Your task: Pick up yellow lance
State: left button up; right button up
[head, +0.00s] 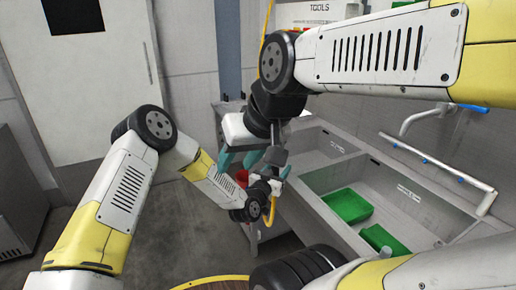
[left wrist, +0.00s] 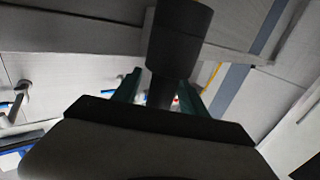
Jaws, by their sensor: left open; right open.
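A thin yellow line (head: 265,30), like a hose, hangs by the back wall at the top of the head view. A yellow curved piece (head: 272,208) shows just below my left gripper. I cannot tell whether either belongs to the yellow lance, and no lance body is clear. My right gripper (head: 236,162) is open, its teal fingers pointing down beside the sink's left end. My left gripper (head: 276,165) is open close to its right, partly hidden. In the left wrist view a dark cylinder (left wrist: 180,40) stands in front of the teal fingers; a yellow strip (left wrist: 212,75) shows beyond.
A steel sink (head: 385,205) runs along the right, with a green tray (head: 347,205) and another green tray (head: 385,240) in it. A red container (head: 242,177) is behind the grippers. Floor at left is clear.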

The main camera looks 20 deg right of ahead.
pick_arm(q)
jog(key=c, duration=0.9)
notch_tip(320, 180, up, 15)
jog(key=shift+r, duration=0.1)
jog(key=shift+o, duration=1.4)
jog(key=shift+c, duration=1.4)
